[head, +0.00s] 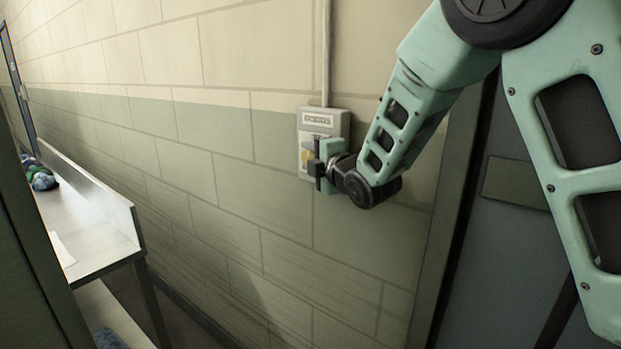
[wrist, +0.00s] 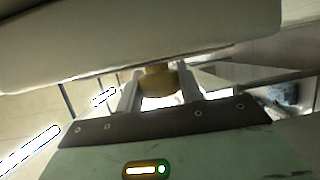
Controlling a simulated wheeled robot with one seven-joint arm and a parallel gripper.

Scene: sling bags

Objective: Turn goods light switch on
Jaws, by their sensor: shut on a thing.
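The light switch is a grey-white box (head: 338,122) on the wall, with a small label at its top and a yellowish part (head: 306,157) on its front. My gripper (head: 314,163) is at the lower front of the box and hides part of it. In the wrist view, a tan switch lever (wrist: 160,82) sits between the two fingers of my gripper (wrist: 160,75), which are shut on it. The pale box (wrist: 140,40) spans the top of that view. The lever's exact tilt cannot be told.
A conduit (head: 326,50) runs up the wall from the box. A dark door (head: 510,230) is to the right. A white table (head: 95,220) with bags (head: 42,180) stands at the left. The wall left of the box is clear.

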